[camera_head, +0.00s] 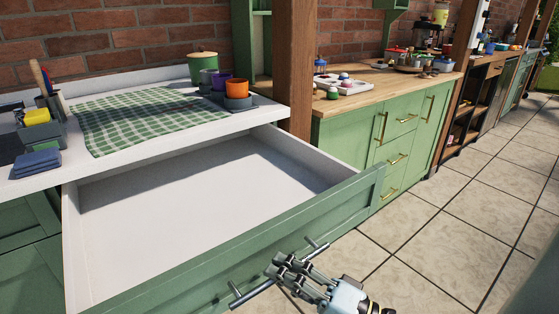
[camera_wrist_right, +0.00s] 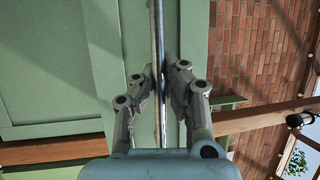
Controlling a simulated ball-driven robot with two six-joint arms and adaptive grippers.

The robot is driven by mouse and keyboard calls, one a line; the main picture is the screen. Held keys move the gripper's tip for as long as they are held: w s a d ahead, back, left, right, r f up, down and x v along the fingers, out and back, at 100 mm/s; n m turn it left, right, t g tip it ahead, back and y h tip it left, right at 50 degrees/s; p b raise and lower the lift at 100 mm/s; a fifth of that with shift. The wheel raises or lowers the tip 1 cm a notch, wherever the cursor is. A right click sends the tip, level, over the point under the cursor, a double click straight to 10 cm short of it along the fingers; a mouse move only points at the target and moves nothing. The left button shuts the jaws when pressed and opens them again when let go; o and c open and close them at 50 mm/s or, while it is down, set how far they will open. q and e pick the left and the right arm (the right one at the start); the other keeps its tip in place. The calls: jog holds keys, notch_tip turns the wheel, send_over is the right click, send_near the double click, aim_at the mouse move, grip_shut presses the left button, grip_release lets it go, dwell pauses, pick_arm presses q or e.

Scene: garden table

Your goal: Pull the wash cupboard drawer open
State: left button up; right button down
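The wash cupboard drawer (camera_head: 200,180) is pulled far out in the head view. It has a white, empty inside and a green front (camera_head: 180,272). A grey metal bar handle (camera_head: 250,293) runs along the front; the bar also shows upright in the right wrist view (camera_wrist_right: 157,30). My right gripper (camera_head: 283,269) is at the middle of the handle. In the right wrist view its fingers (camera_wrist_right: 160,82) close in on both sides of the bar and look shut on it. My left gripper is not in view.
The white worktop (camera_head: 60,182) above the drawer carries a checked cloth (camera_head: 140,115), a green pot (camera_head: 202,66), cups and sponges. A wooden post (camera_head: 296,70) and a green cupboard (camera_head: 340,150) stand to the right. The tiled floor (camera_head: 440,240) is clear.

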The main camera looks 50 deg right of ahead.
jog(key=shift+f, duration=0.2)
jog(key=c, duration=1.4)
grip_release()
jog(key=shift+r, duration=0.1)
jog(key=v, duration=1.2)
